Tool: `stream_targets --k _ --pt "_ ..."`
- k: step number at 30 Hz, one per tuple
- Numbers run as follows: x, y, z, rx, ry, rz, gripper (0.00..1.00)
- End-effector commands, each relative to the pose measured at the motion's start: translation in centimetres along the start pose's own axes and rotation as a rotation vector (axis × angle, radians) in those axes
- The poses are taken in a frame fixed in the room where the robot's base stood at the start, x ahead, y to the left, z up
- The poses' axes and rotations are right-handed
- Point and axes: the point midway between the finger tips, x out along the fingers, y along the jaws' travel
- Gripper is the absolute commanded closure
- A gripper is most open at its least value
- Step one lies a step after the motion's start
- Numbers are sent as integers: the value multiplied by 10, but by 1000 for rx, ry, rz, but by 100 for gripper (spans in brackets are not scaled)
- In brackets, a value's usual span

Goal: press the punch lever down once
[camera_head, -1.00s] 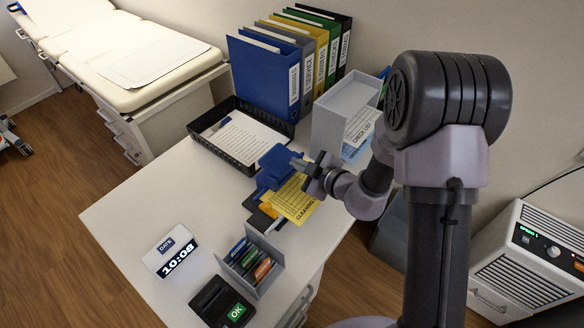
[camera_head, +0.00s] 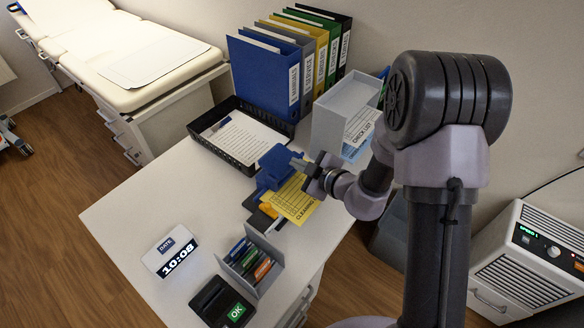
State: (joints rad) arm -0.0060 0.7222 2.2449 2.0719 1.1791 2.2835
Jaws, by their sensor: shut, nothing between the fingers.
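The punch (camera_head: 270,176) is blue and stands on the white desk, right of the black tray. Its blue lever (camera_head: 279,158) is the upper part, near my fingertips. A yellow "cleaning" card (camera_head: 292,199) lies at the punch, its near end out toward the desk's right edge. My gripper (camera_head: 300,164) is shut and empty, with its fingers pointing left at the right side of the lever. I cannot tell whether the fingertips touch the lever or are just above it.
A black tray (camera_head: 203,141) with a paper sheet and a grey holder (camera_head: 341,104) with cards flank the punch. Blue and other binders (camera_head: 262,78) stand behind.

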Motion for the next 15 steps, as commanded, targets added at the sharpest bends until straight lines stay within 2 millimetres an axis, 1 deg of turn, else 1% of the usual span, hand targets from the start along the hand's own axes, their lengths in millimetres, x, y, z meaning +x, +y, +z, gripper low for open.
stream_targets --k 8,15 --pt "6 -4 4 1 0 -1 100" --pt "6 -4 4 0 0 0 100"
